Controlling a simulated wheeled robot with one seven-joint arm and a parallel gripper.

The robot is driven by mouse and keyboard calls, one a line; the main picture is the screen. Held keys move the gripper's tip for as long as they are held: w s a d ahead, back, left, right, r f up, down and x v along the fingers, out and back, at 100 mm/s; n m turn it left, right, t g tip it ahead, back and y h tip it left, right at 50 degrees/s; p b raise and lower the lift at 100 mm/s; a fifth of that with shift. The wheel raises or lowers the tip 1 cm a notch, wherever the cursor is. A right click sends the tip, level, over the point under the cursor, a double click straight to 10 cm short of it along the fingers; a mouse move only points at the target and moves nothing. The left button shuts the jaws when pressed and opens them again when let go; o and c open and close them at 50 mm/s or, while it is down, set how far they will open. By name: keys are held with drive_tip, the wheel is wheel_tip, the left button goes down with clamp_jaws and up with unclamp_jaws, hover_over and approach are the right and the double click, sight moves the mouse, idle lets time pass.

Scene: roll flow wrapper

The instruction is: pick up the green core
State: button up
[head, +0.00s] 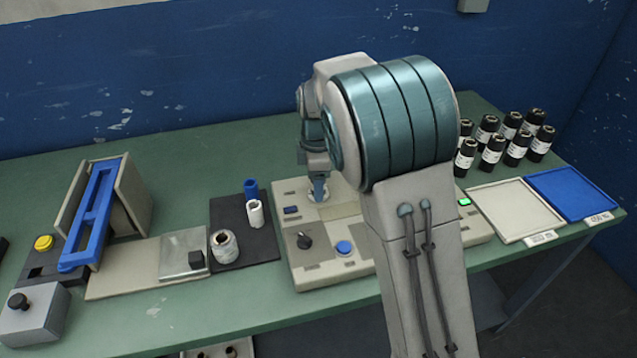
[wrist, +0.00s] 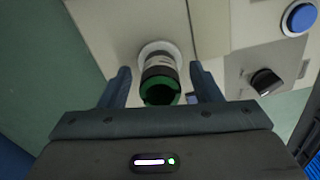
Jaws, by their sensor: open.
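The green core (wrist: 161,82) shows in the wrist view as a short cylinder with a green rim around a dark hole and a pale and dark band behind it. It stands at a round white seat on the machine panel. My gripper (wrist: 160,78) is open, with one blue-grey finger on each side of the core and a gap visible on both sides. In the head view my gripper (head: 319,190) points down at the left part of the machine (head: 330,265). The core cannot be made out there.
A blue button (head: 344,247) and black knob (head: 304,240) sit on the machine. Blue and white cores (head: 256,213) stand on a dark mat at left. Several black bottles (head: 491,148), a white tray (head: 507,237) and a blue tray (head: 570,192) are at right.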

drive_tip(key=shift+f, duration=0.25)
drive_tip(key=c, duration=1.1)
drive_tip(key=shift+o, duration=0.2)
drive_tip(key=shift+r, duration=0.15)
